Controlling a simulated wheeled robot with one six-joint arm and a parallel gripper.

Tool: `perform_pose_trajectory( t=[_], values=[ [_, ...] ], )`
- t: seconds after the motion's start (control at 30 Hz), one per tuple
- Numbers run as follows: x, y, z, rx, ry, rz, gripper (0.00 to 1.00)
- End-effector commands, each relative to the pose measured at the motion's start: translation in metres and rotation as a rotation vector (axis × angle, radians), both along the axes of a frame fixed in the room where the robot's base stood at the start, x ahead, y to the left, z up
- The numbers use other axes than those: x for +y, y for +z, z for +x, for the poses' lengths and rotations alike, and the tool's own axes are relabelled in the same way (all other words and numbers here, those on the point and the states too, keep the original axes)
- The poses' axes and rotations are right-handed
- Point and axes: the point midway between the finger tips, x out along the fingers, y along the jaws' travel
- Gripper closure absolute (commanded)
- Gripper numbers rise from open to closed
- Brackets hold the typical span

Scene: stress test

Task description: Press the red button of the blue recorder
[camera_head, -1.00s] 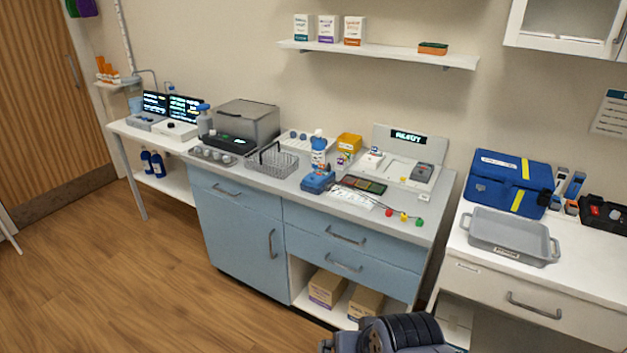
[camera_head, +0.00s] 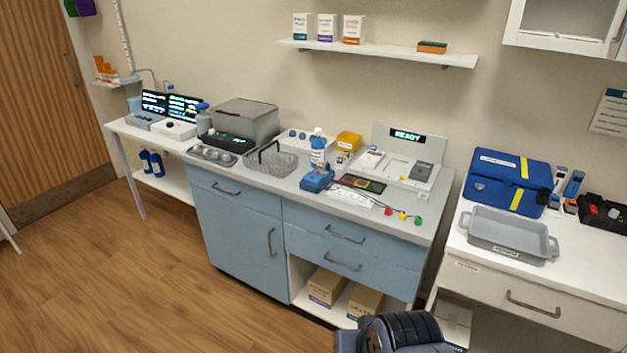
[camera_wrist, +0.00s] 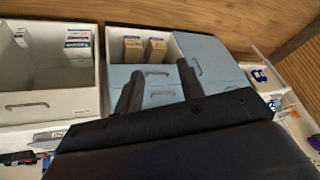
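The blue recorder (camera_head: 317,180) sits on the grey worktop of the blue cabinet, near its front edge, in the head view. A small reddish spot shows on it, but it is too small to make out as the button. My gripper (camera_wrist: 159,88) shows in the wrist view as two dark fingers spread apart with nothing between them. It points towards the blue drawer fronts and the shelf with brown boxes, apart from them. The recorder is not identifiable in the wrist view. The gripper fingers are not visible in the head view.
A wire basket (camera_head: 271,161) stands left of the recorder, and a white bottle (camera_head: 318,148) behind it. Red, yellow and green pieces (camera_head: 403,216) lie to the right near the edge. A grey tray (camera_head: 510,238) and blue case (camera_head: 508,180) occupy the right counter. The floor at left is clear.

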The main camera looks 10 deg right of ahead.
Motion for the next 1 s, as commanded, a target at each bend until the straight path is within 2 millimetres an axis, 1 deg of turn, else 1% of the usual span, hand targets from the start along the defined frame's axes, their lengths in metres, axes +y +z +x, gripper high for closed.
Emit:
perform_pose_trajectory(
  t=[0.03, 0.07, 0.43, 1.0],
  values=[
    [0.0, 0.0, 0.0, 0.0, 0.0, 0.0, 0.67],
    [0.0, 0.0, 0.0, 0.0, 0.0, 0.0, 0.7],
    [0.0, 0.0, 0.0, 0.0, 0.0, 0.0, 1.0],
    [0.0, 0.0, 0.0, 0.0, 0.0, 0.0, 1.0]
  ],
)
